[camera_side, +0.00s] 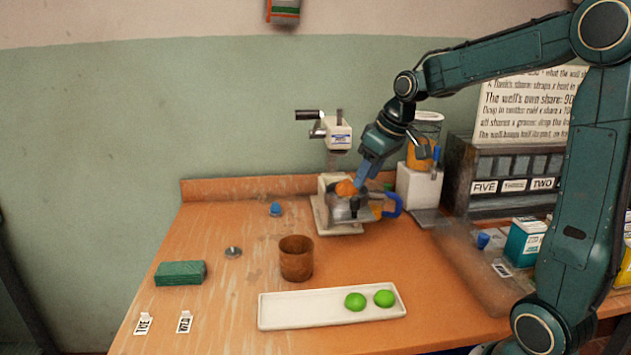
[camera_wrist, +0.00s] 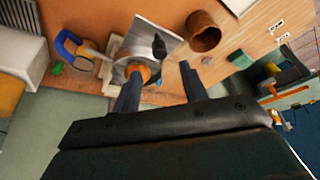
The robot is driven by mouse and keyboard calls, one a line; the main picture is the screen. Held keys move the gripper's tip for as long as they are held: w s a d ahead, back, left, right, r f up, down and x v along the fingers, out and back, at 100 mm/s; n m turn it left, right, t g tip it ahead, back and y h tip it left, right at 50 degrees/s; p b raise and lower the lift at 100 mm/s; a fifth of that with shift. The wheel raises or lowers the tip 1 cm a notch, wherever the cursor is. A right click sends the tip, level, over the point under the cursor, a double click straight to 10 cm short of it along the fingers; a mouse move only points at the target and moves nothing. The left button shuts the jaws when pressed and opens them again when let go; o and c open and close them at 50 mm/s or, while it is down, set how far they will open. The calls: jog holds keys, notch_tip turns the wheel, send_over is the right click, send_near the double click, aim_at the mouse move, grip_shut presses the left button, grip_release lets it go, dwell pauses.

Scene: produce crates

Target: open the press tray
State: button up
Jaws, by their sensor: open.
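The press (camera_side: 340,140) is a pale stand with a crank at its top, upright at the back of the table. A grey metal tray (camera_wrist: 150,33) with a dark knob (camera_wrist: 159,46) shows at the press in the wrist view. An orange fruit (camera_side: 346,188) sits at the press; it also shows in the wrist view (camera_wrist: 139,69). My gripper (camera_wrist: 160,78) is open and empty, with its fingers on either side of the line to the tray and the fruit near the left finger. In the side view my gripper (camera_side: 361,184) partly hides the press. I cannot tell whether a finger touches anything.
A brown cup (camera_side: 296,262) stands in front of the press. A white tray (camera_side: 300,310) holds two green fruits. A blue-handled jug (camera_side: 393,205) is close on the right, before a dispenser (camera_side: 418,180). A green block (camera_side: 180,273) lies left.

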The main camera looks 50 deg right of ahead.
jog(key=v, duration=0.7)
jog(key=shift+r, duration=0.3)
jog(key=shift+s, duration=0.1)
jog(key=s+a+f, duration=0.3)
jog(key=s+a, duration=0.4)
jog(key=s, duration=0.1)
jog(key=s+a+f+t, duration=0.1)
jog(key=s+a+f, duration=0.2)
jog(key=s+a, duration=0.4)
jog(key=shift+s+f, duration=0.2)
jog(key=shift+s, duration=0.85)
